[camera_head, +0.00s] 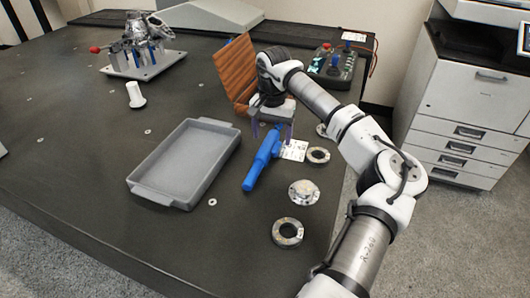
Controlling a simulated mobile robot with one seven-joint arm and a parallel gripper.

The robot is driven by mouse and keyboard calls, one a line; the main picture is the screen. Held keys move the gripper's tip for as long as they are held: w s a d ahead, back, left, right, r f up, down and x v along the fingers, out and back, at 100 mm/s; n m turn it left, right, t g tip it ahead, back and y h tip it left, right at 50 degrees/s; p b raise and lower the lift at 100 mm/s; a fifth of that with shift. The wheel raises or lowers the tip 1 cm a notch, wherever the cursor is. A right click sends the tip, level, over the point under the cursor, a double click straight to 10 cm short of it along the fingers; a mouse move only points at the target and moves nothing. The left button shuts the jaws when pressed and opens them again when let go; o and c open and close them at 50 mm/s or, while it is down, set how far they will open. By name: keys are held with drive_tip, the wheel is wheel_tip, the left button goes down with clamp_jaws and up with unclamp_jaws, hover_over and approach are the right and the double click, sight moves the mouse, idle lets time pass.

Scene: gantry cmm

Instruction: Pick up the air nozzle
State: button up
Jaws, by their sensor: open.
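The blue air nozzle (258,166) lies on the dark table, just right of the grey tray. It points toward the near side, and its far end is beneath my gripper. My gripper (271,132) is open and points down over that far end, with its fingers on either side of it as seen here. I cannot tell whether the fingers touch it.
The grey tray (150,193) is empty. Metal rings (287,232) and a flanged part (304,192) lie near the right edge. A brown board (233,72) and a control box (333,66) stand behind my gripper. A metal part on a plate (146,66) is far left.

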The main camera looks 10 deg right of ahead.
sight(269, 145)
drive_tip(key=f, duration=0.4)
drive_tip(key=shift+s+a+f, duration=0.15)
drive_tip(key=shift+a+f, duration=0.05)
drive_tip(key=shift+a, duration=0.15)
drive_tip(key=shift+c, duration=0.2)
